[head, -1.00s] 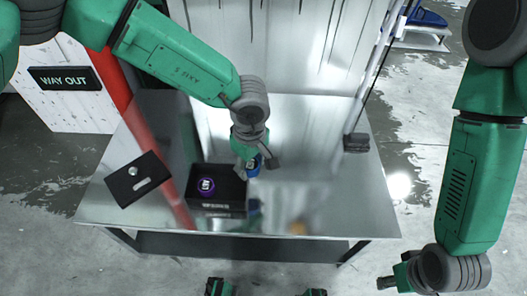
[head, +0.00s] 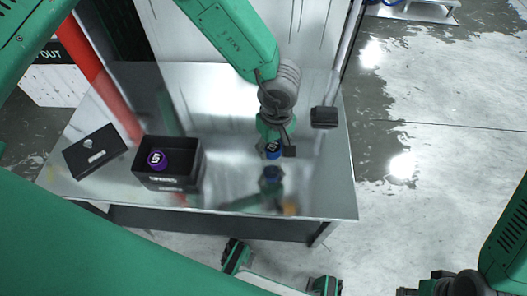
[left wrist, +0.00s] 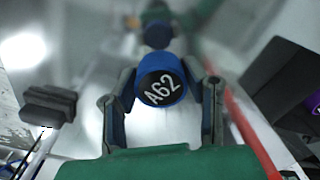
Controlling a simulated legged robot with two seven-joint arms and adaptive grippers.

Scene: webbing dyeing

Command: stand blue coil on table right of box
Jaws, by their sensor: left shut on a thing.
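The blue coil (head: 273,153) is between the fingers of my left gripper (head: 274,148), which is shut on it. It is to the right of the black open box (head: 172,183) in the head view. Its reflection on the shiny table (head: 225,180) lies apart from it, so it appears held a little above the top. In the left wrist view the coil (left wrist: 161,80) shows a black face marked A62 between the two fingers. My right gripper (head: 425,287) is only partly seen at the bottom right, and its fingers are unclear.
A purple coil (head: 157,160) is in the box. A black lid-like panel (head: 95,151) lies left of the box. A dark block (head: 324,117) sits near the table's right edge. The tabletop around the blue coil is clear.

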